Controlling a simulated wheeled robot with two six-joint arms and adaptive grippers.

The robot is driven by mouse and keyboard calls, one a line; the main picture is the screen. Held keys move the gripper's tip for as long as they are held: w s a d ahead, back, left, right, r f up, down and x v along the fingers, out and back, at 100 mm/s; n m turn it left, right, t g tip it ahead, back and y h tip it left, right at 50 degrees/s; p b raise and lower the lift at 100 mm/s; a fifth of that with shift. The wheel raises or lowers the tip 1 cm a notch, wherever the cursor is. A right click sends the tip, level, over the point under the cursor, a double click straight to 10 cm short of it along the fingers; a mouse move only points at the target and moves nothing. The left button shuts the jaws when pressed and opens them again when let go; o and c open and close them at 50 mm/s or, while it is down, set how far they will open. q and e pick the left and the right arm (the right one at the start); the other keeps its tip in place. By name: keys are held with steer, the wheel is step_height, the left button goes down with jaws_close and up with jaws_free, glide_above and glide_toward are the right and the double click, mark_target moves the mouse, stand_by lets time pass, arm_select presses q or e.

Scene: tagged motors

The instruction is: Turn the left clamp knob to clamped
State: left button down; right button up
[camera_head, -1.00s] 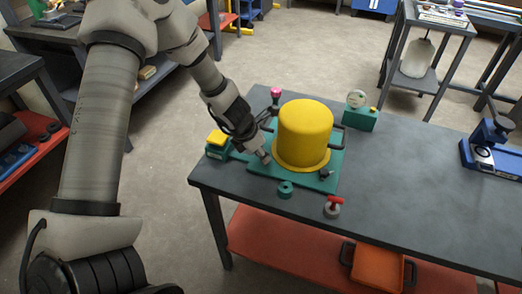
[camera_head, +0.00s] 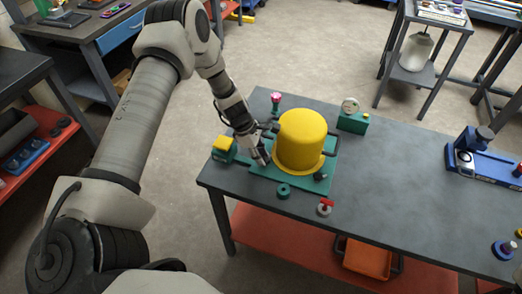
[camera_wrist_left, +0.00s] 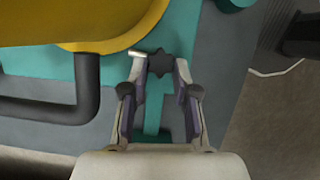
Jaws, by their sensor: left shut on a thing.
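The yellow motor housing (camera_head: 302,138) stands upright on a green base plate (camera_head: 262,172) on the dark table. My left gripper (camera_head: 262,158) is low at the left side of the housing, over the plate. In the left wrist view my left gripper (camera_wrist_left: 160,70) is shut on the left clamp knob (camera_wrist_left: 160,62), a dark star-shaped knob between the fingertips. In the head view the gripper hides that knob. The other dark clamp knob (camera_head: 320,176) stands at the plate's front right corner. My right gripper is not in view.
A green box with a yellow top (camera_head: 222,146) stands left of the plate. A pink-topped post (camera_head: 276,100) and a gauge on a green block (camera_head: 351,115) stand behind. A green ring (camera_head: 284,190) and a red-handled valve (camera_head: 325,206) lie in front. Black side handles flank the housing.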

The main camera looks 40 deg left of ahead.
arm_select(q)
steer(key=shift+w+m+g, duration=0.2)
steer(key=shift+m+g, duration=0.2)
steer(key=shift+m, duration=0.8)
steer(key=c, duration=0.9)
jaws_free()
steer(key=shift+a, duration=0.1)
